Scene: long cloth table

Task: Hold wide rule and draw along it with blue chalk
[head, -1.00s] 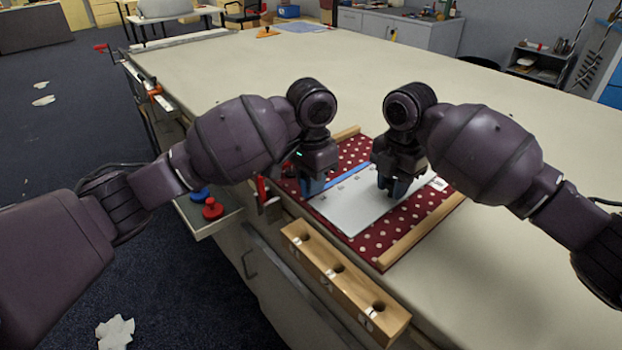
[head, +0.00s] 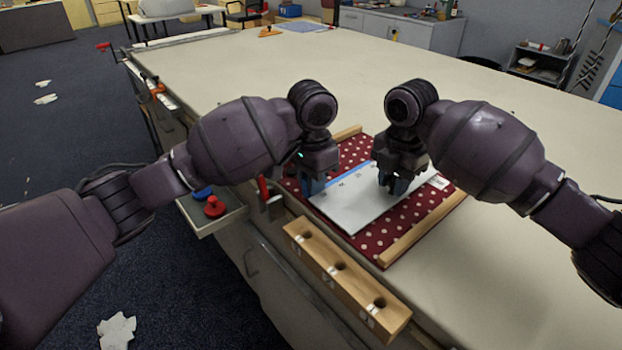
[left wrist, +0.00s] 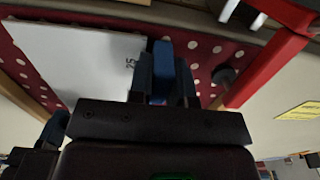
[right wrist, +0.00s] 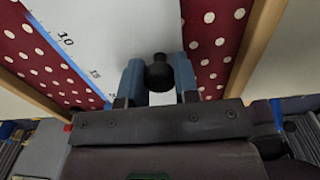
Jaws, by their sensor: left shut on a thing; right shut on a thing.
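The wide rule (head: 354,212) is a flat white plate with number marks, lying on a red dotted cloth (head: 408,217). It also shows in the right wrist view (right wrist: 110,30). A blue strip (head: 352,176) runs along its far left edge. My right gripper (head: 397,187) is shut on the rule's black knob (right wrist: 159,73). My left gripper (head: 313,187) is shut on the blue chalk (left wrist: 163,62), pointing down by the rule's near left corner.
Wooden strips (head: 424,232) border the cloth. A wooden block with holes (head: 345,284) lies at the table's front edge. A red clamp (head: 263,190) stands left of the cloth, and a side tray holds a red knobbed piece (head: 214,207).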

